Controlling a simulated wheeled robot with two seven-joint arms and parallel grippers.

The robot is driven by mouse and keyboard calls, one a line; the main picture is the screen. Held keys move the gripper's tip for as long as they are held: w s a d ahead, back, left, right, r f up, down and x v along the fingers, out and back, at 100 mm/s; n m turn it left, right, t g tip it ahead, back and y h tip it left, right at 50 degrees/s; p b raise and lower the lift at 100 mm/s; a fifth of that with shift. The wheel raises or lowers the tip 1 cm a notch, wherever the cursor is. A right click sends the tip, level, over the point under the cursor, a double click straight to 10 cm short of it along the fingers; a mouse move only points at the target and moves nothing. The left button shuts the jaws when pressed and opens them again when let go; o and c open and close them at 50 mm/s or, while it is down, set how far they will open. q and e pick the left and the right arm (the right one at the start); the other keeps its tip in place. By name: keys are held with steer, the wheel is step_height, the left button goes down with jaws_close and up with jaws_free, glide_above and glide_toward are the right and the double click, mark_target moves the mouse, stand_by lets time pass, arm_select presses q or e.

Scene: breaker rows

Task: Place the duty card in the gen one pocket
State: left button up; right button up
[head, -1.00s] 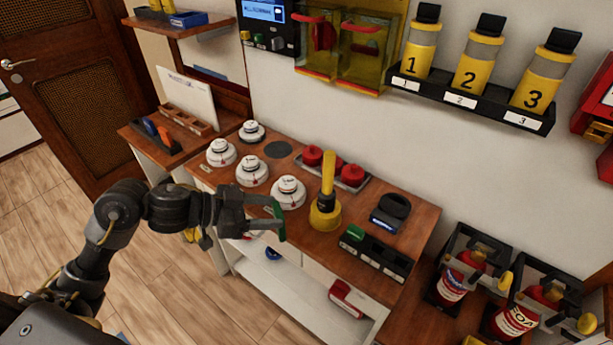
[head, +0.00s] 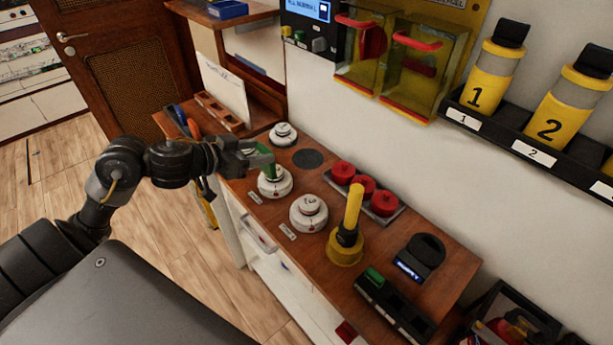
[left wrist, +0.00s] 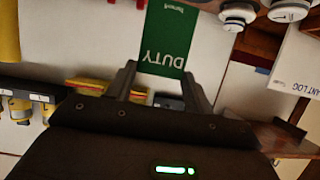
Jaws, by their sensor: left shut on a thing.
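My left gripper (head: 256,156) is shut on the green duty card (head: 265,160), which stands out beyond the fingertips. In the head view the card shows in front of the white round detectors on the left part of the bench; its height above them is hard to tell. In the left wrist view the card (left wrist: 166,42) sits between the two fingers, its word DUTY upside down. My right gripper is not in view. I cannot make out a pocket labelled gen one in either view.
The wooden bench (head: 405,233) bears white detectors (head: 308,212), red round pieces (head: 362,186), a yellow upright tool (head: 347,240) and a black tray (head: 400,308). A white sheet (head: 224,88) stands behind at left. Yellow numbered canisters (head: 551,117) sit on a wall rack.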

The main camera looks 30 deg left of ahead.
arm_select(q)
steer(key=w+f, duration=0.2)
steer(key=w, duration=0.1)
steer(key=w+d+f+b, duration=0.1)
steer(key=w+f, duration=0.2)
steer(key=w+d+f, duration=0.1)
steer(key=w+f, duration=0.1)
steer(key=w, duration=0.2)
steer(key=shift+w+d+f+b, duration=0.1)
steer(key=shift+d+f+b, duration=0.05)
steer(key=shift+f+b, duration=0.2)
steer(key=f, duration=0.1)
steer(key=w+f, duration=0.1)
steer(key=f, duration=0.1)
steer(key=shift+d+f, duration=0.15)
steer(key=shift+f, duration=0.45)
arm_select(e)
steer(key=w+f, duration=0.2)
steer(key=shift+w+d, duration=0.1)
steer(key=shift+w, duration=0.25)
